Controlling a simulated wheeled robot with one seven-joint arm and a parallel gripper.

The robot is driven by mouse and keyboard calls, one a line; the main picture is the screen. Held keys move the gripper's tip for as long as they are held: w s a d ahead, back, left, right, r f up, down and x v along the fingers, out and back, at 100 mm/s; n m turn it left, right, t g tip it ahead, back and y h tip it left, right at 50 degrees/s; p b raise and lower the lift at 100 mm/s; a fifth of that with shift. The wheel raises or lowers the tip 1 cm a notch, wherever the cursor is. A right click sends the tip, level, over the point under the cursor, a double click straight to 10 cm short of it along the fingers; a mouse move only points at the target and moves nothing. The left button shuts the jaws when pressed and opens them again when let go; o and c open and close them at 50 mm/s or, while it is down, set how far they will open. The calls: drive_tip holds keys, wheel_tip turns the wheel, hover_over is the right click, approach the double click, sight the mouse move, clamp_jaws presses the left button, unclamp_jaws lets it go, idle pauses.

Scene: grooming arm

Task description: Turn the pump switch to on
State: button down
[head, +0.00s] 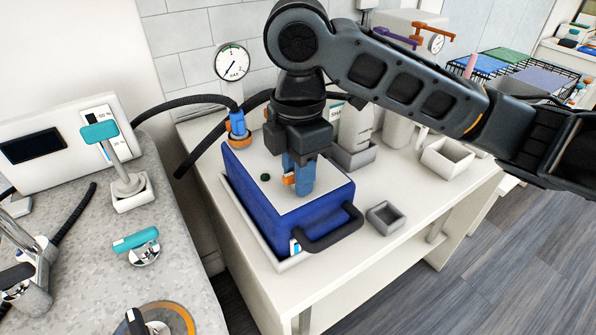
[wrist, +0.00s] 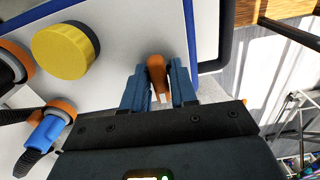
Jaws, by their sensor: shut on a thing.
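The pump is a blue box (head: 248,203) with a white top panel (head: 262,170), standing in a shallow white tray (head: 291,263). The pump switch (wrist: 157,77) is a small orange lever on the top panel; a bit of it also shows in the head view (head: 289,180). My gripper (head: 298,190) points down at the panel. In the wrist view its two blue fingers (wrist: 159,92) are shut on the orange lever, one on each side. In the head view the fingers hide most of the switch, and I cannot read any on or off mark.
A hose with a blue and orange coupling (head: 238,128) joins the panel's back left. A yellow cap (wrist: 66,50) sits near the switch. A black handle (head: 331,229) sticks out in front. Small grey bins (head: 386,217) stand to the right on the white table.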

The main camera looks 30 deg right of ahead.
drive_tip(key=shift+n+b, duration=0.35)
drive_tip(key=shift+n, duration=1.05)
drive_tip(key=shift+n+b, duration=0.45)
drive_tip(key=shift+n, duration=0.95)
drive_tip(key=c, duration=1)
unclamp_jaws()
drive_tip(key=shift+r+p, duration=3.6)
drive_tip(key=shift+r, duration=0.45)
